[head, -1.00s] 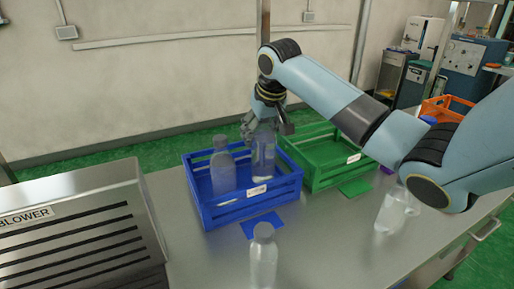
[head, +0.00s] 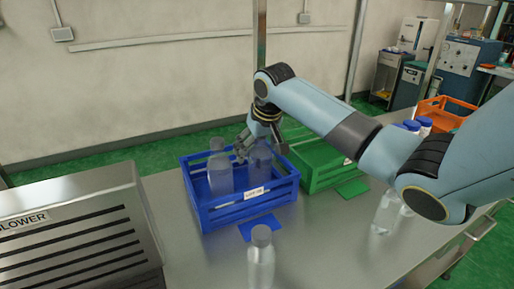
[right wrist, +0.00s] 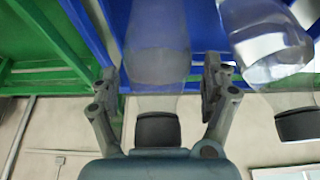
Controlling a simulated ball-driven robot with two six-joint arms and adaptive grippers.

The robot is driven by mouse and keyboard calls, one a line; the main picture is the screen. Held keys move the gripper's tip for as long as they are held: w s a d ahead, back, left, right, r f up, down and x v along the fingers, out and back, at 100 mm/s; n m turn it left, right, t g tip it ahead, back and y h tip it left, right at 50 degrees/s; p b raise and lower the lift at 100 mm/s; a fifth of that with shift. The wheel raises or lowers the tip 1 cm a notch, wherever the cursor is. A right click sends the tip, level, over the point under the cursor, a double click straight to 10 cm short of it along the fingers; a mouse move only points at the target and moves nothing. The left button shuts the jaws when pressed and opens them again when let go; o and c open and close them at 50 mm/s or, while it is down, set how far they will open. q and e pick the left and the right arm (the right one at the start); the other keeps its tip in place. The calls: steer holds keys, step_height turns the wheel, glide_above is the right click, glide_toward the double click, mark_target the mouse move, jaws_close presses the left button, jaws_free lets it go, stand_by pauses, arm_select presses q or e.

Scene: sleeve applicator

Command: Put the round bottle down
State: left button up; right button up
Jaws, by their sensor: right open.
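The blue crate (head: 240,212) stands on the steel table. A clear bottle with a grey cap (head: 260,168) is upright in its right part, and I take it for the round bottle. My right gripper (head: 256,146) reaches down over it. In the right wrist view the open fingers (right wrist: 160,82) are on both sides of the bottle (right wrist: 158,45), with gaps visible beside it. Its base is hidden by the crate wall in the head view. A second clear bottle (head: 220,175) stands in the crate's left part. My left gripper is not in view.
A green crate (head: 322,178) stands right beside the blue one. Another clear bottle (head: 261,265) stands at the front, and more bottles (head: 386,215) stand at the right below my arm. A blower housing (head: 85,240) fills the left. An orange crate (head: 440,112) is farther back.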

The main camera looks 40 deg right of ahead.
step_height(320, 180, up, 11)
glide_above(265, 168)
steer(key=shift+r, duration=0.2)
steer(key=shift+f, duration=0.1)
stand_by(0.6)
